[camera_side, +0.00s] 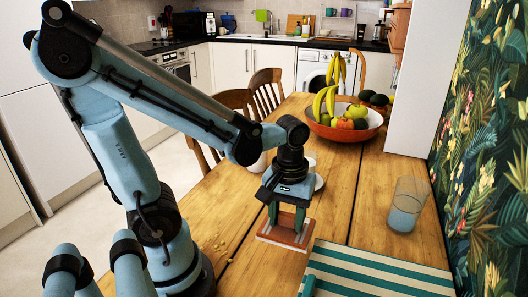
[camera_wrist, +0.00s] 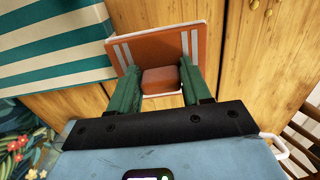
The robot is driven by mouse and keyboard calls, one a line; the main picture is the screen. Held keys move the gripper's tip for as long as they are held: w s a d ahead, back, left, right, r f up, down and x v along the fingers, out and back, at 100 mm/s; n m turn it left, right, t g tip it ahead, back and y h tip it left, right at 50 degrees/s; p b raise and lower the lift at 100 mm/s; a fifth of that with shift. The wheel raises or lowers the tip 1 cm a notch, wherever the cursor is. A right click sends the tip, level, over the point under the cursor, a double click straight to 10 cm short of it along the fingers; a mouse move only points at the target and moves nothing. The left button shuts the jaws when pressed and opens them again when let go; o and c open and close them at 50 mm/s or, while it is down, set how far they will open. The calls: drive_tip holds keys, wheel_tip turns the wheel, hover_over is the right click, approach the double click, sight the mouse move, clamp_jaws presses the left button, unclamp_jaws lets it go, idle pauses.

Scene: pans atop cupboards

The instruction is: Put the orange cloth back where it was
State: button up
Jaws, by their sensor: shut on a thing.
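The orange cloth (camera_side: 276,238) is a flat reddish-orange rectangle with pale stripes near its ends and a pale edge. In the side view it is low over the wooden table, below my gripper (camera_side: 287,222); I cannot tell whether it touches the wood. In the wrist view the cloth (camera_wrist: 152,48) spreads beyond the fingers, and a raised block-like part of it sits between them. My gripper (camera_wrist: 160,76) points down, with its green fingers shut on that raised part.
A teal-and-cream striped cloth (camera_side: 375,272) lies just right of the orange cloth. A glass (camera_side: 407,205) with bluish contents stands near the leafy wall. A fruit bowl (camera_side: 344,127) is farther back, and a white plate (camera_side: 319,182) is behind my gripper. Crumbs (camera_side: 222,243) lie left on the table (camera_side: 338,215).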

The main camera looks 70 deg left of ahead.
sight(286, 228)
drive_tip(key=shift+w+a+f, duration=0.35)
drive_tip(key=shift+a+f, duration=0.2)
drive_tip(key=shift+a, duration=0.25)
drive_tip(key=shift+f, duration=2)
drive_tip(key=shift+f, duration=0.1)
drive_tip(key=o, duration=1.2)
drive_tip(key=shift+o, duration=0.2)
